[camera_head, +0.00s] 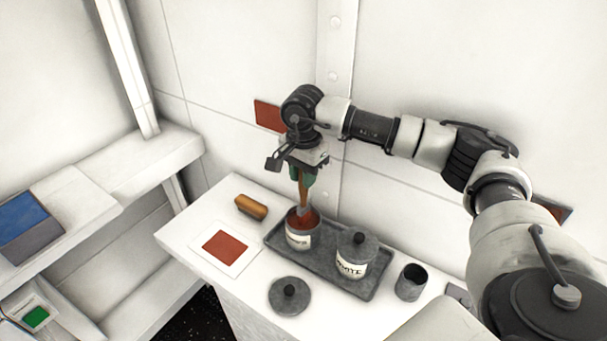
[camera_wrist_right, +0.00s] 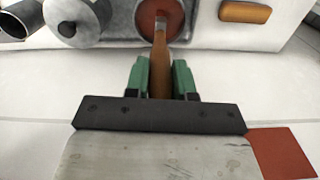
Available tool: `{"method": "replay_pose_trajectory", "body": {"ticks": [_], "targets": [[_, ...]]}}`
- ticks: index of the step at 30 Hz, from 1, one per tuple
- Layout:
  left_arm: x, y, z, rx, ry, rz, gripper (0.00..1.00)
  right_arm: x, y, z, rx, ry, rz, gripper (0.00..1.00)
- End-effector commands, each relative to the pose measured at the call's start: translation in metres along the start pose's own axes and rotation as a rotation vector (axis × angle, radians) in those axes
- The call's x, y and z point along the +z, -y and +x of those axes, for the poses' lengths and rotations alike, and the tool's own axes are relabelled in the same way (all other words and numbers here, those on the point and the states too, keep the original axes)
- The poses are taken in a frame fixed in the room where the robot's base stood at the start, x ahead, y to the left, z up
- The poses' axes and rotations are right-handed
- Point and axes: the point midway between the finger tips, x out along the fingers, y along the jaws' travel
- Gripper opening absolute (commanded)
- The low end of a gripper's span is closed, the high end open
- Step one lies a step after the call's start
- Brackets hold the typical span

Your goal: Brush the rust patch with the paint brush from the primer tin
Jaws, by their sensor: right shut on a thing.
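My right gripper (camera_head: 302,176) is shut on the wooden handle of the paint brush (camera_head: 303,193), which points down. In the right wrist view the green fingers (camera_wrist_right: 160,78) close on both sides of the brush handle (camera_wrist_right: 159,65). The brush's lower end is at the mouth of the open primer tin (camera_head: 298,238), which holds red-brown paint; the bristles are hidden. A red-brown patch (camera_head: 225,245) lies on a white square sheet to the left of the tin. Another red-brown patch (camera_head: 268,116) is on the wall behind the gripper. My left gripper is not in view.
A grey tray (camera_head: 353,286) bears the primer tin and a lidded tin marked WHITE (camera_head: 350,259). A round lid (camera_head: 289,296), a dark cup (camera_head: 410,282) and an orange-brown block (camera_head: 251,207) stand around it on the white bench.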

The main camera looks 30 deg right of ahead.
Motion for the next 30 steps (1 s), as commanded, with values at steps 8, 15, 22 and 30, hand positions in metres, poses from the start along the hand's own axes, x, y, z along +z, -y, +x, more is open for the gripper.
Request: {"method": "replay_pose_trajectory", "body": {"ticks": [8,15,22,30], "targets": [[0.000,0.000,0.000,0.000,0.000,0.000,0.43,0.001,-0.001,0.002,0.004,0.001,-0.001,0.03],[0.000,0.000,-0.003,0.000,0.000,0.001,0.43,0.001,-0.001,-0.002,0.005,0.001,-0.001,0.03],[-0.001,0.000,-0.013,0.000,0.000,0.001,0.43,0.001,0.000,-0.022,0.002,0.001,-0.001,0.03],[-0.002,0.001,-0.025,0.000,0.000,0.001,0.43,0.000,0.000,-0.043,0.002,0.000,-0.001,0.03]]}}
